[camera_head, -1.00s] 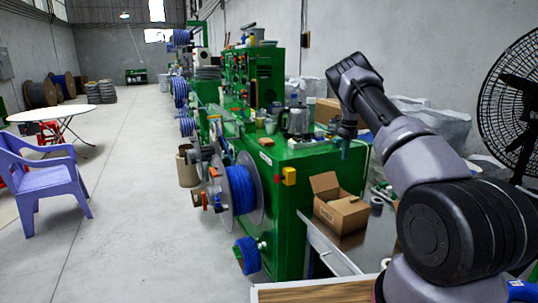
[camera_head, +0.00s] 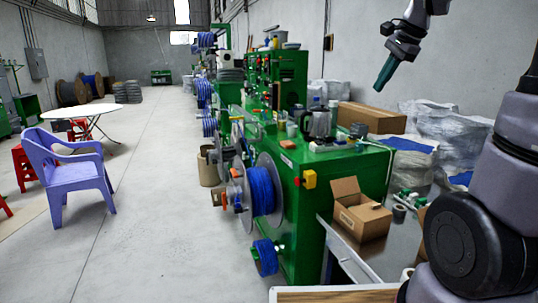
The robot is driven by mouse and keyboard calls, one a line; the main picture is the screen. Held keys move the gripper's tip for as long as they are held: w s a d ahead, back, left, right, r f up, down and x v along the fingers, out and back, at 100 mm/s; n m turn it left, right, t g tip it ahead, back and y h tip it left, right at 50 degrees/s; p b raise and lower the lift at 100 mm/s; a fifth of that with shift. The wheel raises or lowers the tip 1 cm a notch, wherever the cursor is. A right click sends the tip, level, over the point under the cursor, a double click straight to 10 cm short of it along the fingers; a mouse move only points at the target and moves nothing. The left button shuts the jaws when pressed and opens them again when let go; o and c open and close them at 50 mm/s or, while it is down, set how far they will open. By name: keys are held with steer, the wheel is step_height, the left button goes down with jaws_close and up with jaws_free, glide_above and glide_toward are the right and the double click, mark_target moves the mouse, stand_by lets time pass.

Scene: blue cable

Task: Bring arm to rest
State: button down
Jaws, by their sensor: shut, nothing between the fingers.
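My gripper (camera_head: 386,74) hangs in the air at the upper right, pointing down and to the left. Its teal fingers are together with nothing between them. It is above and behind the cardboard box on the bench, clear of the green machine (camera_head: 345,165). My forearm rises out of the top of the picture, and the lower arm links fill the right edge.
An open cardboard box (camera_head: 362,220) stands on a grey bench (camera_head: 350,257) at the right. Blue cable spools (camera_head: 262,190) are on the machine's front. A purple chair (camera_head: 72,176) and a white table (camera_head: 83,112) stand at the left. The middle floor is clear.

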steer(key=s+a+f+n+t, duration=0.1)
steer(key=s+a+n, duration=0.2)
steer(key=s, duration=0.7)
steer(key=s+a+f+n+t+h, duration=0.1)
steer(key=s+a+n, duration=0.2)
steer(key=s+n, duration=0.4)
steer(key=s, duration=0.3)
steer(key=shift+f, duration=0.1)
